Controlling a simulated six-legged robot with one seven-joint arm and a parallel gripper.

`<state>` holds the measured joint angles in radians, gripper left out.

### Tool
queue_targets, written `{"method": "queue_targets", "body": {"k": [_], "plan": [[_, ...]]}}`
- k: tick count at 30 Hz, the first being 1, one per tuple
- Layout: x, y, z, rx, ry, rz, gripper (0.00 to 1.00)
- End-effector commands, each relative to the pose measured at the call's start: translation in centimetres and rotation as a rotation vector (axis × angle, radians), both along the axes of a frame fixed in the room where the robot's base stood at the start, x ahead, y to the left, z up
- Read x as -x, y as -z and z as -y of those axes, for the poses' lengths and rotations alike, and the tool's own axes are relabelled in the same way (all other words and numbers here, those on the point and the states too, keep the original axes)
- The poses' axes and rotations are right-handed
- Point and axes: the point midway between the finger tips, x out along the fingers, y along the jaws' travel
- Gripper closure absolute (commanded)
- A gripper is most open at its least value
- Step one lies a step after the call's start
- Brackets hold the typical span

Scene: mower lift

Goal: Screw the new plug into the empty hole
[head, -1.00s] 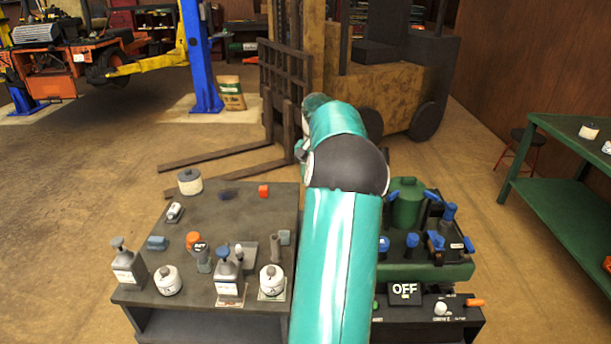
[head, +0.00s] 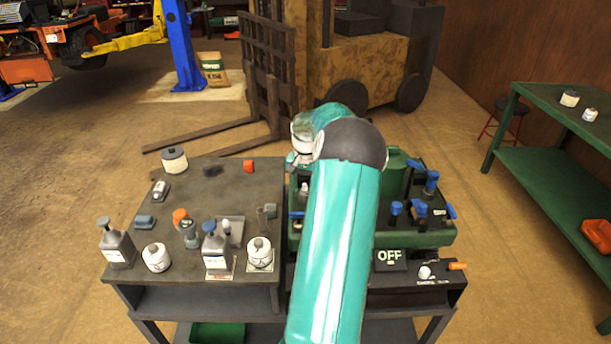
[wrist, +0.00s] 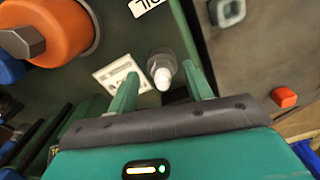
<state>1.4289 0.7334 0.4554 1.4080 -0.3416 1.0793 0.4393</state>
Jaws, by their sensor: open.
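A small grey plug-like part with a white tip (wrist: 162,72) stands beside a white label card (wrist: 122,74) on the green unit (wrist: 180,22). I cannot tell from its looks whether it is the new plug. My gripper (wrist: 160,76) is open, with one green finger on each side of this part in the wrist view; I cannot tell whether they touch it. In the head view a small pale part (head: 304,188) shows in the green unit (head: 425,238), left of my arm. I see no empty hole.
A large orange cylinder with a hex head (wrist: 50,30) is left of the fingers. An orange block (wrist: 284,97) lies on the dark bench (wrist: 265,50). Bottles and jars crowd the bench front (head: 190,270). Blue handles (head: 432,182) stick up at the green unit's right.

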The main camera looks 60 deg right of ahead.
Motion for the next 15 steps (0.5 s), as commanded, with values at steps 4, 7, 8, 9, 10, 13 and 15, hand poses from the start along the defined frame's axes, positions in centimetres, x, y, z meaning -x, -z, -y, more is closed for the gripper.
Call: {"method": "queue_targets", "body": {"k": [4,7,8,9,10,13,15], "plan": [[-0.2,0.47,-0.07,0.001,-0.002,0.001,0.5],[-0.18,0.48,-0.05,0.001,-0.001,0.001,0.5],[-0.17,0.47,-0.05,0.001,-0.001,0.001,0.5],[-0.17,0.47,-0.06,0.001,-0.001,0.001,0.5],[-0.17,0.47,-0.06,0.001,-0.001,0.001,0.5],[-0.16,0.46,-0.06,0.001,-0.001,0.001,0.69],[-0.15,0.45,-0.05,0.001,-0.001,0.001,0.83]]}}
